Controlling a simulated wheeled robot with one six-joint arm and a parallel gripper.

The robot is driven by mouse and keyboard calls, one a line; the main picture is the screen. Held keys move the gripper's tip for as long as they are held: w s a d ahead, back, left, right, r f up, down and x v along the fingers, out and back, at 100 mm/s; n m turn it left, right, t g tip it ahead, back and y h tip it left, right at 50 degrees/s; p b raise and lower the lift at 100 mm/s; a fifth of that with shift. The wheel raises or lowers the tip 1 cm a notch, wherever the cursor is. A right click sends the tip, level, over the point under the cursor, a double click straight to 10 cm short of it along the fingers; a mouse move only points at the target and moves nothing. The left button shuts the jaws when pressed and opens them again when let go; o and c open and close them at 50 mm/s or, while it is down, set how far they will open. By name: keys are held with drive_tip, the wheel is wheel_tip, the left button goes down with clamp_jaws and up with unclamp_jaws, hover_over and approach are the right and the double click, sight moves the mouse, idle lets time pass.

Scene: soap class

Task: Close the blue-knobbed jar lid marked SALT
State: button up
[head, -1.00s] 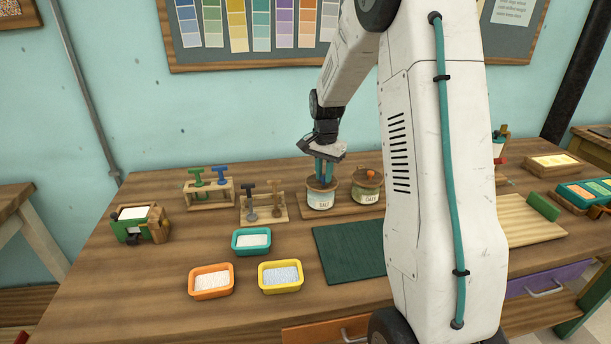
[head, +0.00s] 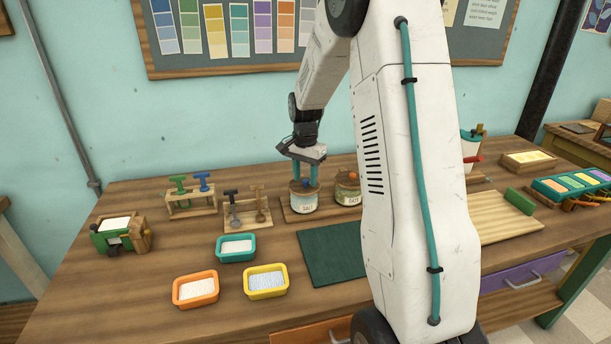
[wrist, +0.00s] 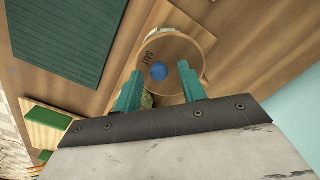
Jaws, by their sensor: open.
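The SALT jar (head: 304,203) stands on a wooden board at the back middle of the table, with a white label and a wooden lid. In the wrist view I look down on its round wooden lid (wrist: 181,50), which carries the word SALT and a blue knob (wrist: 159,71). The lid looks seated on the jar in the head view. My gripper (head: 305,180) is just above the lid, pointing down. In the wrist view its two teal fingers (wrist: 160,86) are apart on either side of the knob, with gaps to it, so it is empty.
A second jar (head: 347,194) with an orange knob stands close right of the SALT jar. Small tool racks (head: 247,214) are to the left. A dark green mat (head: 330,252) and teal, orange and yellow trays (head: 266,294) lie in front.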

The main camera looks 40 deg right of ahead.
sight(305, 180)
wheel_tip(305, 180, up, 8)
drive_tip(key=shift+f, duration=0.15)
idle(0.6)
drive_tip(key=shift+s+n, duration=0.1)
drive_tip(key=shift+n, duration=0.2)
drive_tip(key=s+a+r+n, duration=0.2)
drive_tip(key=s+a+n, duration=0.2)
drive_tip(key=s+a, duration=0.4)
drive_tip(key=s+a+r+n+t, duration=0.1)
drive_tip(key=s+a+r+n, duration=0.2)
drive_tip(key=s, duration=1)
drive_tip(key=s+a+r+n, duration=0.3)
drive_tip(key=s+a+n, duration=0.3)
drive_tip(key=s+a, duration=0.4)
drive_tip(key=shift+s+a+n, duration=0.15)
drive_tip(key=shift+a+n, duration=0.25)
drive_tip(key=shift+a, duration=1.4)
